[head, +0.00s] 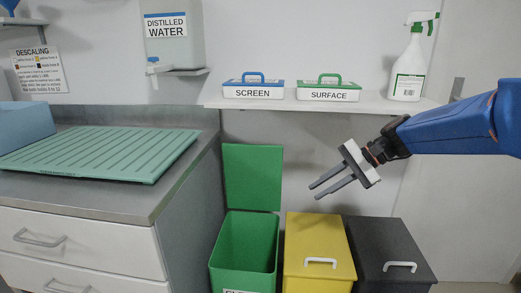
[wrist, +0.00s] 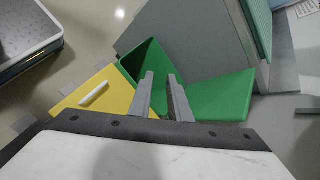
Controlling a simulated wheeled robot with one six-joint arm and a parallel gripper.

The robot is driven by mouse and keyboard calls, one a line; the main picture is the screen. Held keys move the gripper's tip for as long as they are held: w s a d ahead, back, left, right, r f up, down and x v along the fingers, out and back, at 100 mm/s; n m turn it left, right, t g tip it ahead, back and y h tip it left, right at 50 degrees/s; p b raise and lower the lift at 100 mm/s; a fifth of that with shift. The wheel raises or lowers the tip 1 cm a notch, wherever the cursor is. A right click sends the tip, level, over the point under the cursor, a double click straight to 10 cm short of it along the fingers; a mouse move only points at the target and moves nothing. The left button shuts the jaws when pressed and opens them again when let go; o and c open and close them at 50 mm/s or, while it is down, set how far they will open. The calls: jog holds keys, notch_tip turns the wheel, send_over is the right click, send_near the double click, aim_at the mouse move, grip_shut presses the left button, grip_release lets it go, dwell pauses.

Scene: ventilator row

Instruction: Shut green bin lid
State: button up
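The green bin (head: 243,252) stands on the floor beside the counter, and its inside shows. Its green lid (head: 252,178) is up, standing roughly upright at the back against the wall side. In the wrist view the lid (wrist: 215,97) is to the right of the fingers and the bin's opening (wrist: 150,62) is beyond and to the left. My gripper (head: 322,191) is open and empty, in the air above the yellow bin's back and right of the raised lid. Its two fingers also show in the wrist view (wrist: 160,82), apart with nothing between them.
A yellow bin (head: 318,235) and a dark grey bin (head: 388,240) with white handles stand shut to the right. A counter (head: 185,175) with a green drain mat (head: 100,150) is at the left. A shelf (head: 320,105) with two boxes and a spray bottle (head: 408,70) is above.

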jog(key=w+a+m+y, duration=0.3)
jog(key=w+m+y, duration=0.1)
jog(key=w, duration=1)
jog(key=m+y, duration=0.3)
jog(key=y, duration=0.1)
send_near(260, 148)
jog(key=w+d+f, duration=0.2)
jog(key=w+d, duration=0.2)
jog(key=d, duration=0.2)
jog(key=shift+t, duration=0.4)
jog(key=a, duration=1.1)
jog(key=w+a, duration=0.1)
jog(key=a, duration=0.4)
jog(key=shift+a+f, duration=0.2)
grip_shut()
